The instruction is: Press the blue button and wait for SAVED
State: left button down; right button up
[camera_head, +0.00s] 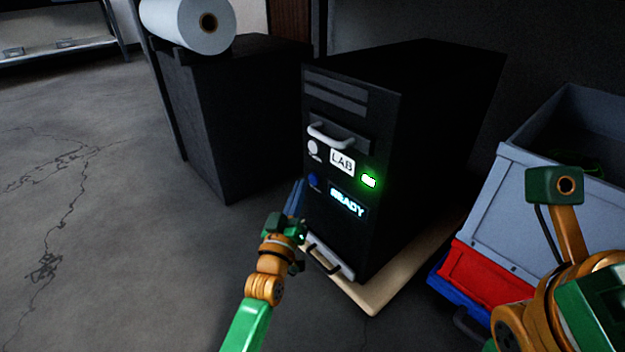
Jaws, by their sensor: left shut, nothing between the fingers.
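A black computer tower (437,130) stands on a light wooden board, its front facing left. On its front are a white round button (313,147), a white LAB label (342,162), a lit green light (369,181) and a blue button (314,181). A small display (347,201) reads READY. My left gripper (297,198) is shut and empty, its fingertips close to the tower's front, just left of and below the blue button. I cannot tell whether it touches. My right arm shows at the right edge; its fingers are not visible.
A dark cabinet (225,120) with a white roll (188,24) on top stands left of the tower. A grey crate (500,205) and a red crate (478,285) are stacked at the right. The wooden board (392,272) sticks out below the tower. The floor at left is clear.

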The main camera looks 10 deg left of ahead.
dwell(0.8)
pick_arm(q)
jog(key=shift+w+d, duration=0.25)
jog(key=shift+w, duration=0.1)
jog(key=shift+w+d+b, duration=0.25)
jog(key=shift+w+b, duration=0.1)
dwell(0.6)
jog(key=shift+s+a+r+p, duration=0.15)
jog(key=shift+s+a+p, duration=0.2)
jog(key=shift+s+p, duration=0.25)
jog(key=shift+s+a, duration=0.1)
jog(key=shift+a, duration=0.05)
